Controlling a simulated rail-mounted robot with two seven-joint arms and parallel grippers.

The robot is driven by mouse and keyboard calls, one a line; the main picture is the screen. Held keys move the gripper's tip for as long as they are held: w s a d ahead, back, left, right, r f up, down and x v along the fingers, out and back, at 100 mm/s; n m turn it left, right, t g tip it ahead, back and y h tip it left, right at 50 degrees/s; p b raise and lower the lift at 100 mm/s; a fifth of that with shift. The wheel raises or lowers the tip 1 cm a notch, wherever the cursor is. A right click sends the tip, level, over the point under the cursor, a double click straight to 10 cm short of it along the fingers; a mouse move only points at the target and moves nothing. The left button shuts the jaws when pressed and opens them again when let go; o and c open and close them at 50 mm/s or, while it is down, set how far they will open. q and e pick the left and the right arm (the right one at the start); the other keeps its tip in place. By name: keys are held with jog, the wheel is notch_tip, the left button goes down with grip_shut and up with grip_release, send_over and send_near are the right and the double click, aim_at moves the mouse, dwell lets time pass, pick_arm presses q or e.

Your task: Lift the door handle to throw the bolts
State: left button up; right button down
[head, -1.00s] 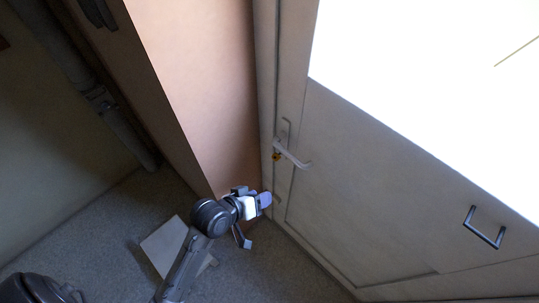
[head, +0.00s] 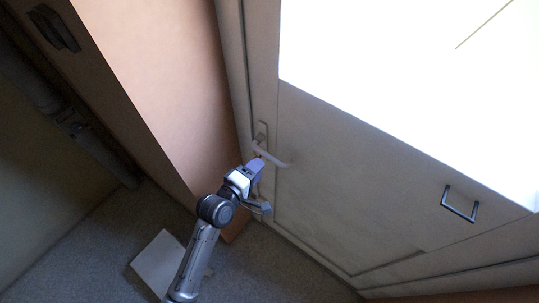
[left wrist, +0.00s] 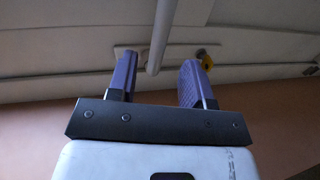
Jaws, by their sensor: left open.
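The pale door handle (head: 271,154) is a lever on a narrow plate near the door's left edge. It points right and slightly down in the head view. My left gripper (head: 257,165) is at the lever from below, its purple fingertips close to it. In the left wrist view, the open purple fingers (left wrist: 157,64) appear on either side of the handle lever (left wrist: 159,38); I cannot tell how deep it sits between them or whether they touch. A yellow piece (left wrist: 204,59) shows by the right finger. My right gripper is not in view.
The grey door (head: 330,185) carries a dark bar handle (head: 460,204) lower right and a glaring white pane (head: 400,75). A pinkish wall face (head: 170,80) stands left of the frame. A pale flat board (head: 157,262) lies on the carpet beside my arm.

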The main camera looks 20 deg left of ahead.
aim_at(269, 157)
pick_arm(q)
jog(key=shift+x, duration=3.55)
grip_shut()
